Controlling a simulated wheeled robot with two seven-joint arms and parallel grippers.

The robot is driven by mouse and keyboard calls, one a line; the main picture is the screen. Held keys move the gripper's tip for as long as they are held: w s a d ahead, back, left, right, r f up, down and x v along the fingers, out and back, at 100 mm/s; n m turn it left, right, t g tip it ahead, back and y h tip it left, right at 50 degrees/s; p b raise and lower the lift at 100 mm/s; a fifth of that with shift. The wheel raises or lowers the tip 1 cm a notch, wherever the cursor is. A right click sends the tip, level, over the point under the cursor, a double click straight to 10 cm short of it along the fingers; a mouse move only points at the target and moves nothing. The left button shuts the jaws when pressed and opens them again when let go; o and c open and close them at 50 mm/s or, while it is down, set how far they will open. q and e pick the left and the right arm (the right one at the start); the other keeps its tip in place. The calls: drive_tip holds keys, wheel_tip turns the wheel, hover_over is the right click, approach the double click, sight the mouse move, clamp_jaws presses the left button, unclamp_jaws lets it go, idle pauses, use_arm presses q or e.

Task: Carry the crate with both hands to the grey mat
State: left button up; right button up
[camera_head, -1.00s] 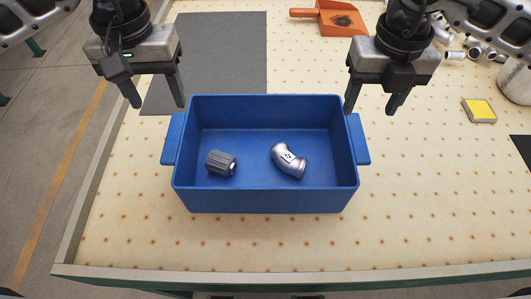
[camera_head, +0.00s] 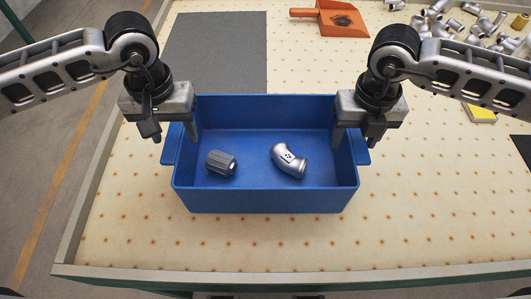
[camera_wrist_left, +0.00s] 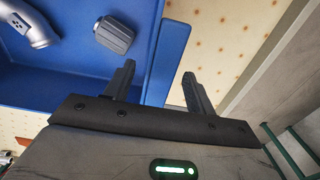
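The blue crate (camera_head: 265,201) stands upright on the table, with a flat handle at each end. A grey ribbed part (camera_head: 221,163) and a silver pipe elbow (camera_head: 289,161) lie inside it. The grey mat (camera_head: 222,50) lies flat behind the crate to the left. My left gripper (camera_head: 174,136) is open at the crate's left end. In the left wrist view its fingers (camera_wrist_left: 158,70) stand apart on either side of the blue end wall or handle (camera_wrist_left: 166,62). My right gripper (camera_head: 356,140) straddles the right end, fingers apart, one inside the crate; the right handle is partly hidden.
An orange dustpan (camera_head: 340,20) lies at the back, right of the mat. Several silver pipe fittings (camera_head: 470,25) are piled at the back right, near a yellow pad (camera_head: 481,115). The table's raised left edge (camera_head: 95,195) runs beside the crate. The mat's visible surface is clear.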

use_arm(q)
clamp_jaws()
use_arm(e)
clamp_jaws()
use_arm(q)
drive_tip(key=shift+r, duration=0.15)
use_arm(e)
drive_tip(key=shift+r, duration=0.15)
